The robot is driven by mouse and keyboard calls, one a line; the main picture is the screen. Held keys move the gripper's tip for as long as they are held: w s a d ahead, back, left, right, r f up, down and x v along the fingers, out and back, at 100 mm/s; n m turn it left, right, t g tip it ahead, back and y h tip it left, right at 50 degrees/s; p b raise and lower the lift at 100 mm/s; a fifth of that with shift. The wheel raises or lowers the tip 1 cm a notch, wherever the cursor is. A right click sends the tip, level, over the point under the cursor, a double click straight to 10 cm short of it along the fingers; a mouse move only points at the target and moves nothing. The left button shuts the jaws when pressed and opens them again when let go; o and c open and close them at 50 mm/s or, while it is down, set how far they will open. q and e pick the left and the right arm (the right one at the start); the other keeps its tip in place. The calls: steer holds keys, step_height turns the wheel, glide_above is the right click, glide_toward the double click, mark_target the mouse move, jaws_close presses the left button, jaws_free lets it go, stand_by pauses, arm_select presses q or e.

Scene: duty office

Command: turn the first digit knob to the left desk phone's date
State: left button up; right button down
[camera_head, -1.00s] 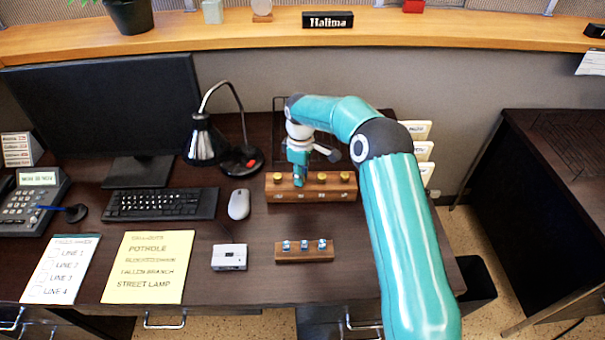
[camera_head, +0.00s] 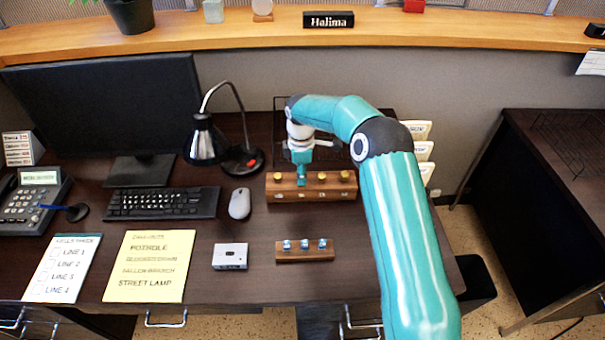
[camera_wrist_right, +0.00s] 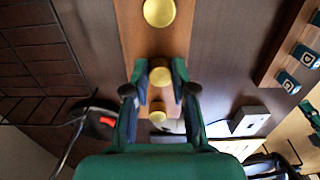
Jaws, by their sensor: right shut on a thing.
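A long wooden block (camera_head: 311,194) with a row of brass knobs stands on the desk, right of the lamp. My right gripper (camera_head: 301,180) points down at the second knob from the left. In the right wrist view its fingers are shut on that brass knob (camera_wrist_right: 160,76), one on each side. The leftmost knob (camera_head: 277,177) stands free, as do the two knobs to the right. The left desk phone (camera_head: 32,203) is at the far left with a lit display (camera_head: 40,178); its small text is not legible to me. My left gripper is not in view.
A shorter wooden block (camera_head: 305,254) with small blue-and-silver pieces lies in front. A mouse (camera_head: 239,204), a keyboard (camera_head: 162,203), a desk lamp (camera_head: 205,141) and a grey box (camera_head: 230,256) are to the left. File trays (camera_head: 423,150) stand behind my right arm.

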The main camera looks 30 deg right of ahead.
steer(key=c, duration=1)
jaws_free()
steer(key=shift+o, duration=0.2)
steer(key=shift+r, duration=0.1)
step_height(320, 180, up, 12)
